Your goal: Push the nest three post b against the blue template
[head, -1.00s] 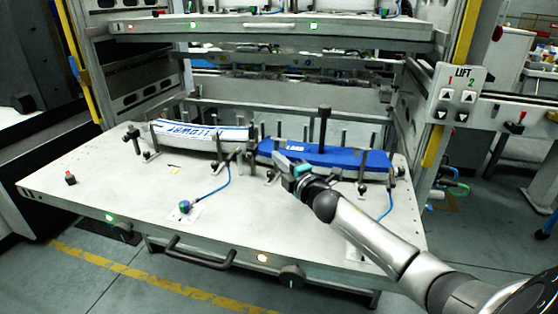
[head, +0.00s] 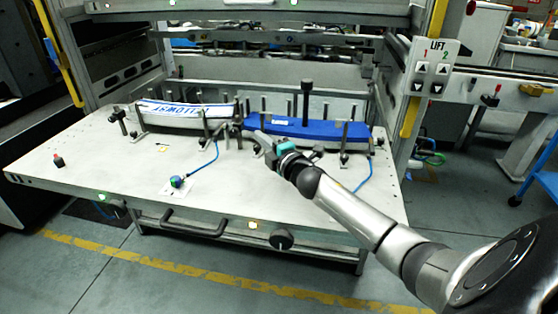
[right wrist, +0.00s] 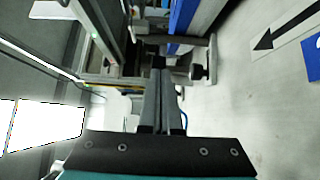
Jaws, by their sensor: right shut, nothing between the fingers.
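The blue template (head: 300,130) lies at the right rear of the grey table, with dark posts around it. In the right wrist view its blue edge (right wrist: 184,16) shows at the top. My right gripper (head: 262,138) is shut and empty, close in front of the template's left part. In the right wrist view its fingertips (right wrist: 158,64) are beside a dark post fixture (right wrist: 200,58); I cannot tell whether they touch. I cannot tell which post is nest three post b; one post (head: 239,137) stands near the template's left end. My left gripper is not in view.
A white template with blue lettering (head: 185,114) lies to the left among other posts. A blue-cabled sensor (head: 177,181) sits on the open front part of the table (head: 110,170). An upper shelf (head: 250,18) spans above. A lift button panel (head: 432,68) is at right.

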